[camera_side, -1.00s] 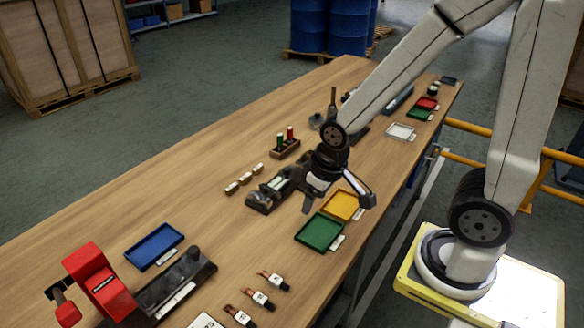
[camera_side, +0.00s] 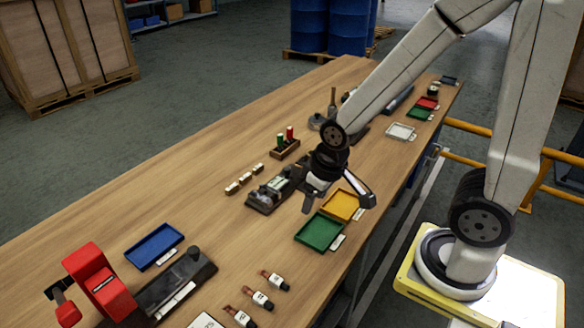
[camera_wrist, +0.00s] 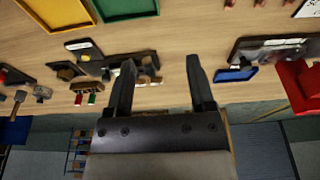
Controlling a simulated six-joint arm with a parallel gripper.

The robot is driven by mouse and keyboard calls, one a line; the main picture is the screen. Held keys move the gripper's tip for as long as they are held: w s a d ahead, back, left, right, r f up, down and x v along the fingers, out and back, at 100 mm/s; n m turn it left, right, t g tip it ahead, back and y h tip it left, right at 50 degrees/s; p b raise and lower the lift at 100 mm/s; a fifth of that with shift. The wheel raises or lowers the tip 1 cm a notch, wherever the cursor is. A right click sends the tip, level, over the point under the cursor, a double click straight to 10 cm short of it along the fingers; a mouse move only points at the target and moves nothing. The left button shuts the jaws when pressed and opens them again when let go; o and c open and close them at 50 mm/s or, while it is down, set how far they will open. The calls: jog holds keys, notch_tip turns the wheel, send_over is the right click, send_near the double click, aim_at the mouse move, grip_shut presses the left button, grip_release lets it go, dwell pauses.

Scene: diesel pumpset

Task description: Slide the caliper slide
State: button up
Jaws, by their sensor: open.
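My gripper (camera_side: 338,203) is open and empty, its two fingers spread above the bench. In the wrist view the open gripper (camera_wrist: 161,64) has nothing between its fingers. A dark fixture (camera_side: 266,197) with pale parts lies on the bench just left of my gripper. It also shows in the wrist view, where the left finger partly covers the fixture (camera_wrist: 104,65). A second long dark fixture (camera_side: 178,284) with a pale strip and a raised knob lies at the front left; this fixture (camera_wrist: 270,50) is at the right of the wrist view. I cannot tell which carries the caliper slide.
A yellow tray (camera_side: 342,206) and a green tray (camera_side: 318,233) lie by my gripper. A blue tray (camera_side: 153,246) and a red device (camera_side: 98,282) are at the front left. Several small labelled parts (camera_side: 262,299) lie near the front edge. Bare wood separates these groups.

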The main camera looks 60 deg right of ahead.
jog(key=n+g, duration=0.2)
send_near(287, 169)
jog(key=shift+w+a+f, duration=0.1)
jog(key=shift+a+f, duration=0.35)
jog(key=shift+a, duration=0.05)
jog(key=shift+w+d+f+n+g, duration=0.2)
jog(key=shift+w+d+n+g, duration=0.1)
jog(key=shift+d, duration=0.25)
jog(key=shift+f, duration=3.85)
